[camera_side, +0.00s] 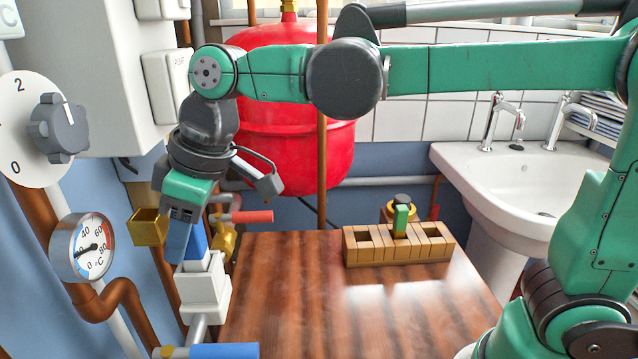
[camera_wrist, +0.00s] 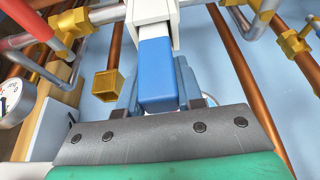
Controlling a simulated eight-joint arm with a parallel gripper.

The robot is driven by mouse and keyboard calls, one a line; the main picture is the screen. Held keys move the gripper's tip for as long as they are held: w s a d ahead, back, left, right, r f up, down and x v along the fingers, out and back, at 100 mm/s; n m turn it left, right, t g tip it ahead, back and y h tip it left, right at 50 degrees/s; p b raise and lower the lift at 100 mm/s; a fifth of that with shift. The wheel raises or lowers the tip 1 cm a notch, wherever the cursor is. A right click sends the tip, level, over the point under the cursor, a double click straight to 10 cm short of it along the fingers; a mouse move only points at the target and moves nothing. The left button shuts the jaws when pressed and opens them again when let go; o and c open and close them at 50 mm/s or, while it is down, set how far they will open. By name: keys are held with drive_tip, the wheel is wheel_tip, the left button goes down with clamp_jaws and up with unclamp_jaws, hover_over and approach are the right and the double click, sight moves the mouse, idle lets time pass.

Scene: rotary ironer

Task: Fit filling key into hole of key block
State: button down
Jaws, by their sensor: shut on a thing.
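A blue key (camera_side: 195,241), which I take to be the filling key, is held in my gripper (camera_side: 187,250), at the left in the side view. My gripper points downward and is shut on it. In the wrist view the blue key (camera_wrist: 157,75) lies between the fingers, its far end at the white block. The white block (camera_side: 204,287), apparently the key block, is directly below the key on the pipework; it also shows at the top of the wrist view (camera_wrist: 152,12). The hole is hidden, and I cannot tell how deep the key sits.
A brown wooden table (camera_side: 300,310) is to the right, mostly clear. Pipes, a gauge (camera_side: 82,248), a brass cup (camera_side: 147,228) and a red-handled valve (camera_side: 245,217) crowd close around my gripper.

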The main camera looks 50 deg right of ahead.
drive_tip(key=r, duration=0.9)
drive_tip(key=shift+w+d+r, duration=0.15)
drive_tip(key=shift+d+r, duration=0.15)
drive_tip(key=shift+r, duration=0.05)
drive_tip(key=w+d+m+t+h, duration=0.1)
drive_tip(key=d+m, duration=0.2)
drive_tip(key=d, duration=0.4)
drive_tip(key=w+d+m+h, duration=0.1)
drive_tip(key=w+d+m, duration=0.1)
drive_tip(key=d, duration=0.5)
drive_tip(key=m+g+h, duration=0.1)
drive_tip(key=m+h, duration=0.3)
drive_tip(key=m, duration=0.9)
hover_over(427, 224)
drive_tip(key=s+a, duration=0.1)
wheel_tip(427, 224, down, 18)
drive_tip(key=shift+s+a+f, duration=0.1)
drive_tip(key=shift+f, duration=1.05)
drive_tip(key=shift+s+a+f, duration=0.1)
drive_tip(key=shift+f, duration=1)
drive_tip(key=shift+f, duration=0.15)
